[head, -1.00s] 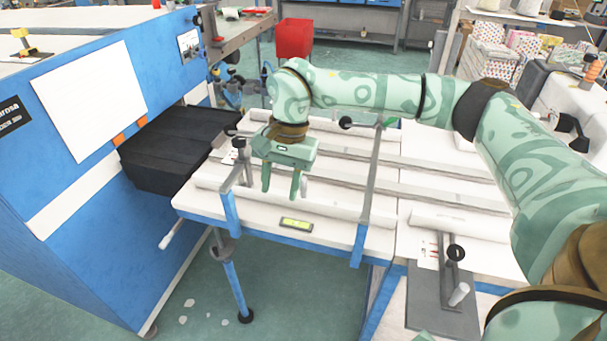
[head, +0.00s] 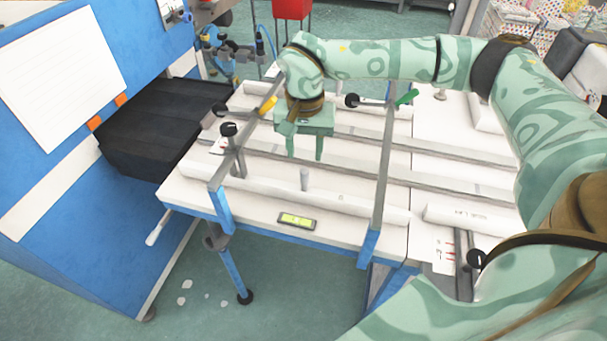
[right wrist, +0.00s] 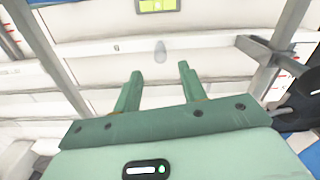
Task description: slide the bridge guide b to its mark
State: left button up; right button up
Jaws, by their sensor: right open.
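Two grey bridge guides span the white table; I cannot tell which is b. The left guide (head: 228,170) has a yellow tab at its far end and a clamp with a black knob. The right guide (head: 386,150) has a green tab. Both show in the right wrist view, at the left edge (right wrist: 48,60) and right edge (right wrist: 290,35). My right gripper (head: 305,157) is open and empty between the guides, fingers down, apart from both. A small grey peg (head: 304,180) shows beyond its fingertips (right wrist: 159,92). My left gripper is out of view.
White rolls (head: 330,200) and grey rails lie along the table (head: 335,233). A small green display (head: 296,221) sits near the front edge. A black bellows-like block (head: 150,130) and blue machine stand at left. Another black-knobbed device (head: 476,259) is at right.

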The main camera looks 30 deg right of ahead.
aim_at(305, 170)
notch_tip(305, 170, down, 8)
jog(key=shift+f+b, duration=0.1)
jog(key=shift+b, duration=0.65)
grip_shut()
jog(key=shift+w, duration=0.1)
